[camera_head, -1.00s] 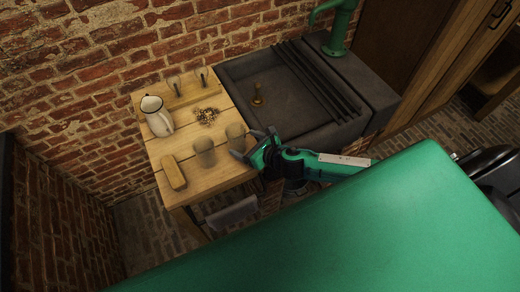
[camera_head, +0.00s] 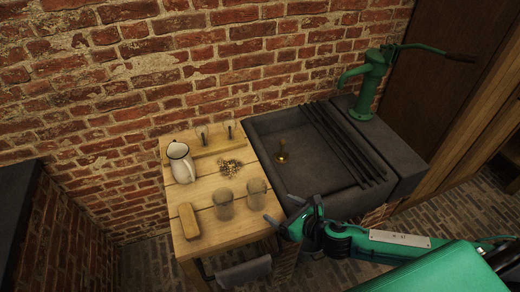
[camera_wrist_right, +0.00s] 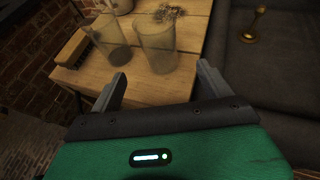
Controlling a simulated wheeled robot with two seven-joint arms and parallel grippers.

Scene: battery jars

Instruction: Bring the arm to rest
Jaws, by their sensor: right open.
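My right gripper (camera_head: 281,211) is open and empty, just off the table's right front corner, beside the sink. Its two fingers also show in the right wrist view (camera_wrist_right: 162,88), with nothing between them. Two glass jars stand upright on the table: one nearer the gripper (camera_head: 257,194) and one to its left (camera_head: 223,204). In the right wrist view both jars, right (camera_wrist_right: 158,48) and left (camera_wrist_right: 110,42), lie beyond the fingertips, apart from them. My left gripper is not in view.
The dark sink (camera_head: 300,158) holds a brass object (camera_head: 282,152). A green pump (camera_head: 368,88) stands behind it.

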